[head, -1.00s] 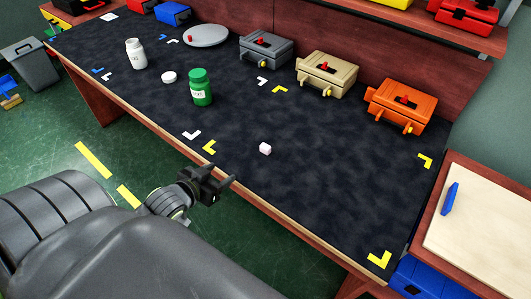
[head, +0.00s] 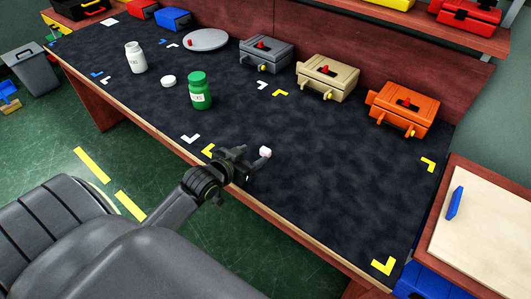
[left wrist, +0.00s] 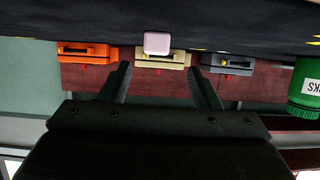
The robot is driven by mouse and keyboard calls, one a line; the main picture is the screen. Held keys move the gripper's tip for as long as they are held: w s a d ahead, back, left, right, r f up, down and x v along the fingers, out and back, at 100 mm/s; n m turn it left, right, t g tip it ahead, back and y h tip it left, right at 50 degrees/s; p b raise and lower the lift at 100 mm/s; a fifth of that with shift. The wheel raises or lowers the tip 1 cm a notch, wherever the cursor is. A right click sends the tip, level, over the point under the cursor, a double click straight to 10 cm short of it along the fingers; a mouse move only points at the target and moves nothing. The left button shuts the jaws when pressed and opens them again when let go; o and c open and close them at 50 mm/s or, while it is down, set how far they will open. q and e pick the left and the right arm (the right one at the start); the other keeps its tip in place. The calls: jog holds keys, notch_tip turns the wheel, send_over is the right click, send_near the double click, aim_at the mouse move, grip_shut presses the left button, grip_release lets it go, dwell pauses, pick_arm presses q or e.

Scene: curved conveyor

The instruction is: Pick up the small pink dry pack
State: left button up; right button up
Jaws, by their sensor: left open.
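The small pink dry pack (head: 265,152) is a pale pink block on the dark table mat. It also shows in the left wrist view (left wrist: 157,43), near the top middle, beyond the fingertips and between their lines. My left gripper (head: 256,163) is over the mat close beside the pack. In the left wrist view the two fingers (left wrist: 162,72) stand apart with nothing between them. In the head view a fingertip appears very near the pack; I cannot tell whether it touches. My right gripper is not in view.
A green bottle (head: 200,91), a white bottle (head: 135,57) and a white lid (head: 168,80) stand to the left. Grey (head: 266,53), beige (head: 327,78) and orange (head: 400,108) boxes line the back. The mat right of the pack is clear.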

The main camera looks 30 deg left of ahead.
aim_at(263, 152)
pick_arm(q)
jog(key=shift+d+f+x, duration=0.1)
jog(key=shift+f+x, duration=0.05)
jog(key=shift+x, duration=1.3)
jog(key=shift+d+f+x, duration=0.15)
jog(key=shift+x, duration=1.25)
jog(key=shift+s, duration=0.15)
jog(key=shift+c, duration=0.2)
jog(key=c, duration=1)
jog(key=shift+r, duration=0.1)
notch_tip(263, 152, up, 10)
jog(key=p, duration=0.1)
